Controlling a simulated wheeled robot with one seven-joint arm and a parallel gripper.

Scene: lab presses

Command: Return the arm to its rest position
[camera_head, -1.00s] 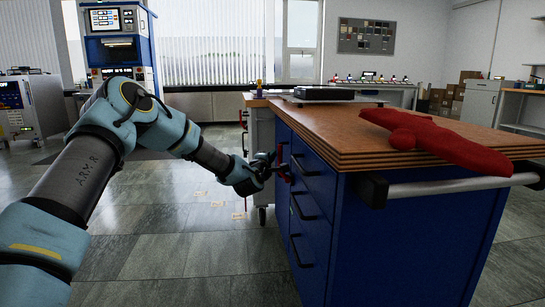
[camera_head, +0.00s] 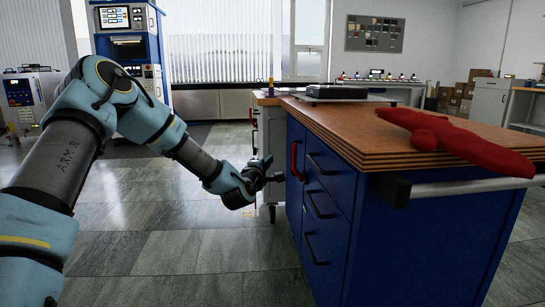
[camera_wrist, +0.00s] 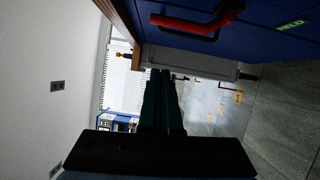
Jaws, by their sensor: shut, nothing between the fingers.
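My gripper (camera_head: 272,170) is at the end of my outstretched arm, left of the blue drawer cabinet (camera_head: 430,240). It is shut and empty, apart from the red handle (camera_head: 297,160) on the cabinet's left side. In the wrist view my gripper (camera_wrist: 160,75) shows as dark closed fingers pointing away from the camera. The red handle (camera_wrist: 190,27) lies above and to the right of them there, on a blue face with a green "HELD" label (camera_wrist: 293,25).
A blue machine (camera_head: 130,50) stands at the back left. The tiled floor (camera_head: 190,250) left of the cabinet is clear.

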